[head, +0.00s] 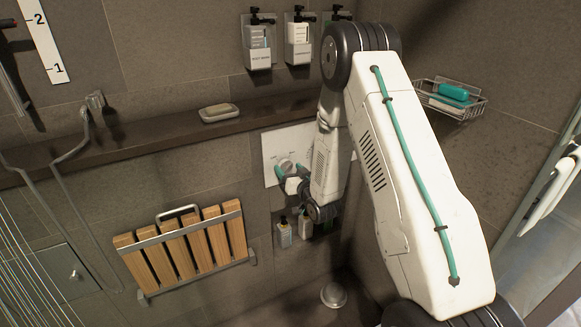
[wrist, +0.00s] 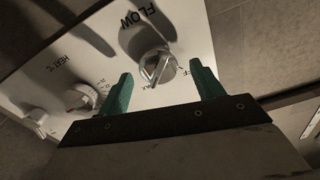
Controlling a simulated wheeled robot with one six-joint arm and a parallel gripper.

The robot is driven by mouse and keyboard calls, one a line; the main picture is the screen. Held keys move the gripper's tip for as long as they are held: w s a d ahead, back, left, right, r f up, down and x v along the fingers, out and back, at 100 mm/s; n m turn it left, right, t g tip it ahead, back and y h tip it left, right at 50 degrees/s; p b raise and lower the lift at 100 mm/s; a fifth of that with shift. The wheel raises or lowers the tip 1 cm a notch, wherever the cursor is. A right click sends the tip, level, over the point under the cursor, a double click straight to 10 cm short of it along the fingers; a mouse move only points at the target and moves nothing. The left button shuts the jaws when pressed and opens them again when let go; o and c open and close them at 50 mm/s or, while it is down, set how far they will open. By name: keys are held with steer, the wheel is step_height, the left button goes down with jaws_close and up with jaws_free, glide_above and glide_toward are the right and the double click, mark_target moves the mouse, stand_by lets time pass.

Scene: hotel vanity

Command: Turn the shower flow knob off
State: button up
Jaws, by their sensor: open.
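The shower flow knob (wrist: 155,66) is a round silver knob with a raised grip bar, on a white panel (wrist: 90,62) under the word FLOW. Markings reading like MAX and OFF sit near its lower edge, partly hidden. In the head view the panel (head: 270,150) is on the tiled wall, and a knob (head: 286,165) shows just above my gripper. My gripper (wrist: 160,85) is open, with its two teal fingers apart on either side of and just below the flow knob. It holds nothing. In the head view my gripper (head: 291,180) is close to the panel; contact cannot be told.
A HEAT knob (wrist: 82,97) is left of the flow knob. A dark ledge with a soap dish (head: 218,113) runs above the panel. A folded wooden seat (head: 185,248) is left, bottles (head: 284,232) stand below, and a wire basket (head: 450,100) hangs right.

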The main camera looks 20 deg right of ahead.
steer(key=shift+w, duration=0.55)
steer(key=c, duration=1)
